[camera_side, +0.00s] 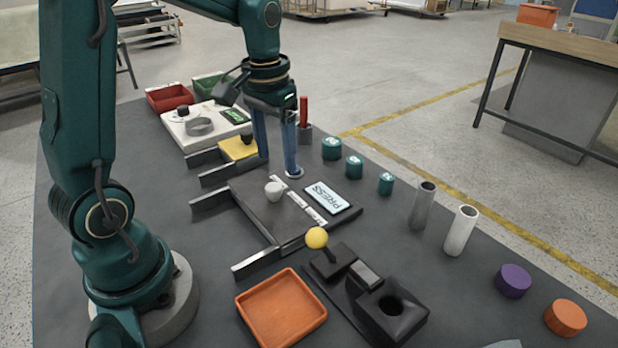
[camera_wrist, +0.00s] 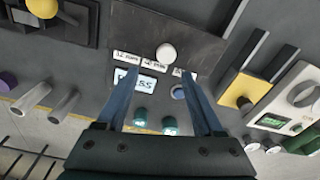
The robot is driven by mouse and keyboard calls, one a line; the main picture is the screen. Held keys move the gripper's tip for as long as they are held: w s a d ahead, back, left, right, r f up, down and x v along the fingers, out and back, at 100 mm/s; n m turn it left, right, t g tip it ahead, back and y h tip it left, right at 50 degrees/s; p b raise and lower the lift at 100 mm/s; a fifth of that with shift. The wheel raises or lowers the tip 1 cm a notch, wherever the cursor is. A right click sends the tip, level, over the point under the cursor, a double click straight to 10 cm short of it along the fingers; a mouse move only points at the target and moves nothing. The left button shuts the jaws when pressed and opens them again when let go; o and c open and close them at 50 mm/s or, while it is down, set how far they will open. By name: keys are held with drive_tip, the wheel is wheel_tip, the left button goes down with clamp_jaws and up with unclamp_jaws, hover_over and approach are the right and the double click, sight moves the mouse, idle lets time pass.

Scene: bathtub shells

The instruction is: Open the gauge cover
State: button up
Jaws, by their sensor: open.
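A dark flat panel (camera_side: 262,214) with a white round knob (camera_side: 274,190) lies at the middle of the table; it looks like the gauge cover, though I cannot be sure. Beside it are small printed labels and a bright plate reading PRESS (camera_side: 327,197). In the wrist view the panel (camera_wrist: 205,47), knob (camera_wrist: 166,52) and bright plate (camera_wrist: 135,84) show beyond my fingers. My gripper (camera_side: 278,165) is open and empty, pointing down at the panel's far end, behind the knob. A small blue disc (camera_wrist: 178,92) shows beside the right finger in the wrist view.
A yellow block (camera_side: 238,149) with a black knob and a white instrument box (camera_side: 204,125) stand behind. Green cylinders (camera_side: 353,167) and upright tubes (camera_side: 422,205) stand to the right. A ball-topped lever (camera_side: 316,238) and orange tray (camera_side: 281,309) are in front.

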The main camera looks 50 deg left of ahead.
sight(274, 186)
drive_tip(key=f, duration=0.1)
drive_tip(key=a+f, duration=0.1)
drive_tip(key=shift+s+f+g, duration=0.2)
drive_tip(key=shift+f+g, duration=0.1)
drive_tip(key=shift+f, duration=2.15)
clamp_jaws()
drive_tip(key=shift+r, duration=0.1)
